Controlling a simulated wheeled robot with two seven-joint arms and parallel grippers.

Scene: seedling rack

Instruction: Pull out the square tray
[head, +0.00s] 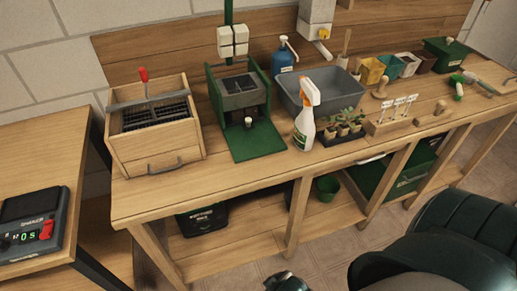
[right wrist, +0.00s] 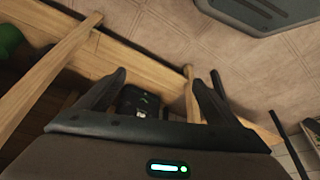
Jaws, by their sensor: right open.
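In the head view a grey square tray (head: 239,83) sits in a green stand (head: 258,142) on the bench, with a small pale knob (head: 248,122) in front of it. To its left a wooden box (head: 157,147) holds a dark celled tray (head: 155,116). The box has a metal handle on its front and a grey bar with a red knob across its top. I cannot tell for sure which is the task's tray. My right gripper (right wrist: 162,82) is open and empty in the right wrist view, low by the bench legs, away from both trays. My left gripper is not in view.
A spray bottle (head: 305,118) and a grey basin (head: 334,91) stand right of the green stand. Seedlings (head: 342,127) and labelled blocks line the bench front. A dark container (head: 202,219) is on the lower shelf. The bench edge before the stand is clear.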

